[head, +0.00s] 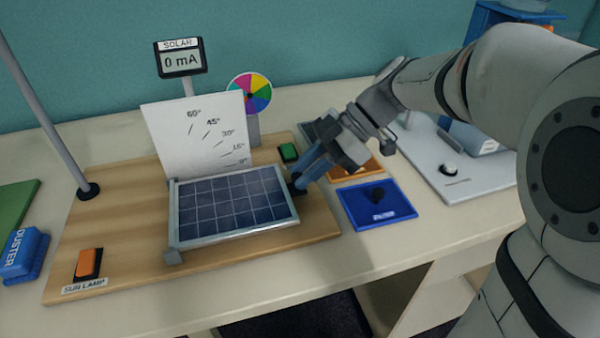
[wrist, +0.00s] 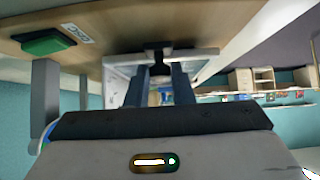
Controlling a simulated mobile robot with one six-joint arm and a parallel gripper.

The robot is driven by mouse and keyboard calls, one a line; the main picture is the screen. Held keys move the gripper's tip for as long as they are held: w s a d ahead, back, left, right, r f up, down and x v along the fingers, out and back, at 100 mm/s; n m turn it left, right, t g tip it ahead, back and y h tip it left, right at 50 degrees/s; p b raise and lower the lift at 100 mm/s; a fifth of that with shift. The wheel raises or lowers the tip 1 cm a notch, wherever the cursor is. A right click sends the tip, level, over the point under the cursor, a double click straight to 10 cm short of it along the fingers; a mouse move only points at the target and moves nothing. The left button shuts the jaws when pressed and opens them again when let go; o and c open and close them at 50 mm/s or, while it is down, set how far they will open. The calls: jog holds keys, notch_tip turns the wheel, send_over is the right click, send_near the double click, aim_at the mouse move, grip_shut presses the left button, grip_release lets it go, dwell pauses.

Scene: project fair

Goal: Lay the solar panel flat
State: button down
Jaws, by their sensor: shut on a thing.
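The solar panel (head: 235,205), dark blue cells in a pale frame, is on the wooden board in the head view. It looks flat or nearly flat; its exact tilt is hard to tell. A white angle card (head: 195,130) marked up to 60° stands behind it. My gripper (head: 297,183) is at the panel's right edge, shut on a dark knob there, which the fingers partly hide. In the wrist view, my gripper (wrist: 160,85) has its fingers around the dark knob (wrist: 158,56), with the panel's pale frame (wrist: 118,66) just beyond.
The meter (head: 180,60) reads 0 mA. A green button (head: 289,152) and a colour wheel (head: 250,93) are behind my gripper. An orange lamp switch (head: 88,264) is at the board's front left. A blue tray (head: 378,213) lies to the right, and a lamp pole (head: 45,110) stands left.

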jog(key=shift+s+f, duration=0.1)
jog(key=shift+f, duration=0.15)
jog(key=c, duration=1.3)
grip_release()
jog(key=shift+r, duration=0.1)
jog(key=shift+d+r, duration=0.15)
jog(key=p+v, duration=0.1)
jog(key=v, duration=0.6)
jog(key=shift+d, duration=0.2)
jog(key=shift+r, duration=0.1)
